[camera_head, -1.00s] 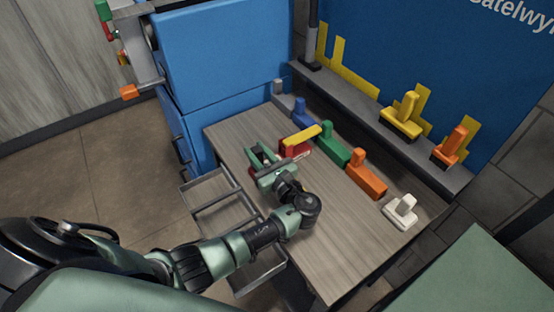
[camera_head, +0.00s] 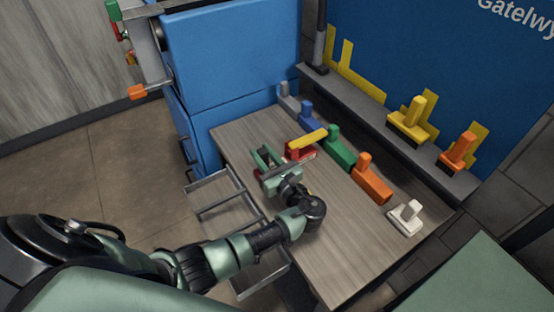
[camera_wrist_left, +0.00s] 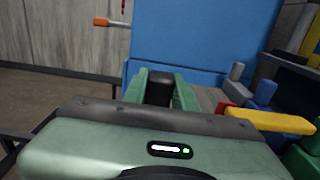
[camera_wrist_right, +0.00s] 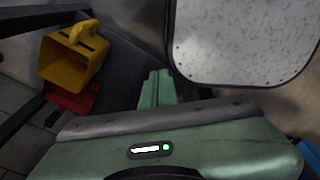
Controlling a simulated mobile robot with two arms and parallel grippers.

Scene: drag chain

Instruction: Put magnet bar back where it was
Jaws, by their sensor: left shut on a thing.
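My left gripper (camera_head: 267,164) is over the near-left part of the wooden table, beside a red block (camera_head: 301,151). In the left wrist view, its green fingers (camera_wrist_left: 160,90) are shut on a dark block (camera_wrist_left: 160,86), which could be the magnet bar; I cannot tell for sure.
A yellow bar (camera_head: 310,139), blue (camera_head: 306,114), green (camera_head: 338,153), orange (camera_head: 369,183) and white (camera_head: 406,216) pieces line the table's far side. Open drawers (camera_head: 222,194) jut out at the near left. Yellow (camera_head: 408,124) and orange (camera_head: 457,152) pieces stand on the back ledge.

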